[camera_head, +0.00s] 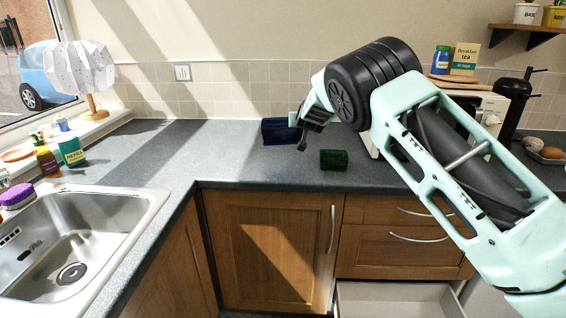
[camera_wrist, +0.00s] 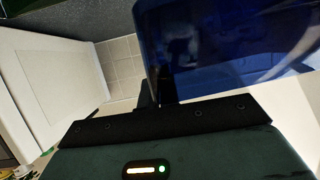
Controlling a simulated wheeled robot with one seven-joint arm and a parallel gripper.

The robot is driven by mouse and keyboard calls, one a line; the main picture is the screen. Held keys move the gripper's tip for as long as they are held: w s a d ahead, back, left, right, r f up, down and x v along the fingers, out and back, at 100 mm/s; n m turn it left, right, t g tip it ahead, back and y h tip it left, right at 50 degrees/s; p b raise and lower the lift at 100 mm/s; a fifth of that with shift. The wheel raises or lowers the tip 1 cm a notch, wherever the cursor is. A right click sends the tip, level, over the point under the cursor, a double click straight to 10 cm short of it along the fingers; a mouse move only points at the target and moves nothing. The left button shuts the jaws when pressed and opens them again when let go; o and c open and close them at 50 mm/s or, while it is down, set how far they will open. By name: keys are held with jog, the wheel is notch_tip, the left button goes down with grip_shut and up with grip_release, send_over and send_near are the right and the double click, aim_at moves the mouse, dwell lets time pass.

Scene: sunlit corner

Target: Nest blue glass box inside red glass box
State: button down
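The blue glass box (camera_head: 279,131) stands on the dark counter near the back wall, left of my gripper. It fills the upper right of the wrist view (camera_wrist: 225,45), very close to the gripper. A dark green glass box (camera_head: 334,159) sits on the counter near the front edge, right of and nearer than the blue one. I see no red glass box. My gripper (camera_head: 303,134) is at the right end of the blue box. One dark finger (camera_wrist: 146,94) shows beside the blue wall; the other is hidden, so I cannot tell whether the fingers grip it.
A sink (camera_head: 75,240) lies at the left, with bottles and a green-labelled container (camera_head: 71,151) behind it. A white appliance (camera_head: 478,110) stands behind my arm at the right. A drawer (camera_head: 400,300) below the counter is open. The counter left of the blue box is clear.

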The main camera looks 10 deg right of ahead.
jog(key=shift+r, duration=0.1)
notch_tip(320, 180, down, 10)
jog(key=shift+r+p, duration=0.1)
jog(key=shift+p, duration=0.45)
jog(key=c, duration=1.6)
grip_release()
jog(key=shift+c, duration=0.2)
jog(key=shift+f, duration=0.25)
jog(key=b+v, duration=0.4)
jog(key=v, duration=1.3)
jog(key=shift+s, duration=0.3)
